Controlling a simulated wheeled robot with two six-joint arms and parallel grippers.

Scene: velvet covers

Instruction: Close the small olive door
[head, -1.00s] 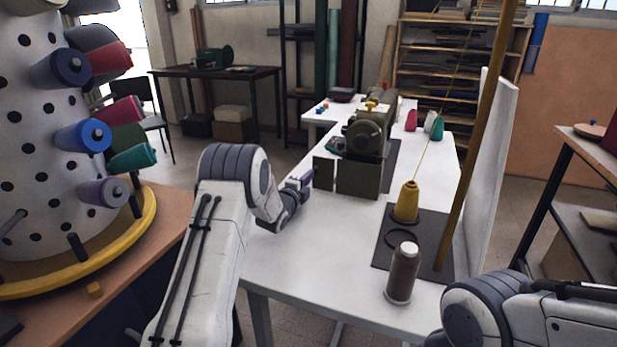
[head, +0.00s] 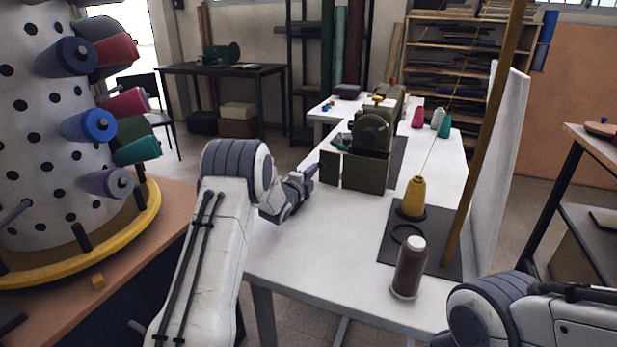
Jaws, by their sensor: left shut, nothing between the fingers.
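The small olive door (head: 330,168) is an upright dark panel at the left of the larger olive panel (head: 365,173) on the front of the sewing machine (head: 371,134). A thin gap shows between the two panels. My left gripper (head: 312,173) is shut and empty. Its tip is close to the door's left edge; I cannot tell whether they touch. My right arm shows at the bottom right, but its gripper is out of view.
On the white table (head: 330,245) stand a brown thread cone (head: 408,270) and a yellow cone (head: 413,199) on a dark mat. A wooden pole (head: 484,135) rises at the right. A cone rack (head: 40,150) stands left. The table's near left part is clear.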

